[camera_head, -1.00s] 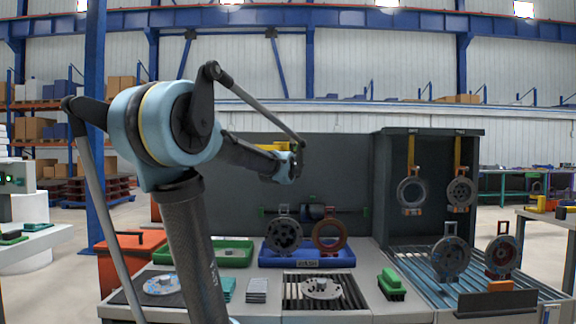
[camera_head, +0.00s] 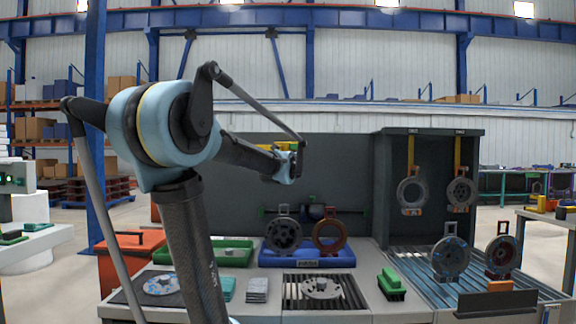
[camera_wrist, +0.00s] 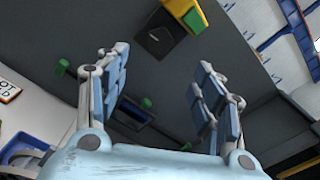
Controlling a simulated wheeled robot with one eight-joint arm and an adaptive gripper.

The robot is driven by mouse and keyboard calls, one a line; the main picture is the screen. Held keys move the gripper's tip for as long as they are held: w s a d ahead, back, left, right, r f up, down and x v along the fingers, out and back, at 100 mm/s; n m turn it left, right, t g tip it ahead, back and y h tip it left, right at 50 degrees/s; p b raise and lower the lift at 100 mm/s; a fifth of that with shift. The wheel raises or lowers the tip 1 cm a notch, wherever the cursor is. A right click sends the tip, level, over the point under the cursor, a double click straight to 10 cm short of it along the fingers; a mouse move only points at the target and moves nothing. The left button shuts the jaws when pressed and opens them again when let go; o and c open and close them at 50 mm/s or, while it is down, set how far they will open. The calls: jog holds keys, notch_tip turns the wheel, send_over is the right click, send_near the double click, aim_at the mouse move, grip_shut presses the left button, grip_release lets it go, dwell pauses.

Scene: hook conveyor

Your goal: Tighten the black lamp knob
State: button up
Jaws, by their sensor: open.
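My gripper (camera_wrist: 163,92) is open and empty, its two blue-padded fingers spread wide in the wrist view. In the head view my gripper (camera_head: 290,160) is raised before the dark back panel. A yellow fixture (camera_wrist: 190,14) with a green end sits beyond the fingers at the top of the wrist view. A black square part (camera_wrist: 160,38) adjoins it and may hold the black lamp knob; the knob itself is not clearly distinguishable. The fingers are apart from both. In the head view the yellow fixture (camera_head: 290,145) is partly hidden behind my gripper.
A dark bar fixture (camera_head: 315,212) with green ends stands below my gripper; its green knob (camera_wrist: 145,102) shows between the fingers. Below are a blue tray (camera_head: 310,258) with two rings, a green tray (camera_head: 215,252) and a green brush (camera_head: 391,284). A dark cabinet (camera_head: 430,145) stands right.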

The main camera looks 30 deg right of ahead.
jog(key=x, duration=1.5)
jog(key=shift+a, duration=0.1)
jog(key=c, duration=1.1)
jog(key=shift+o, duration=0.2)
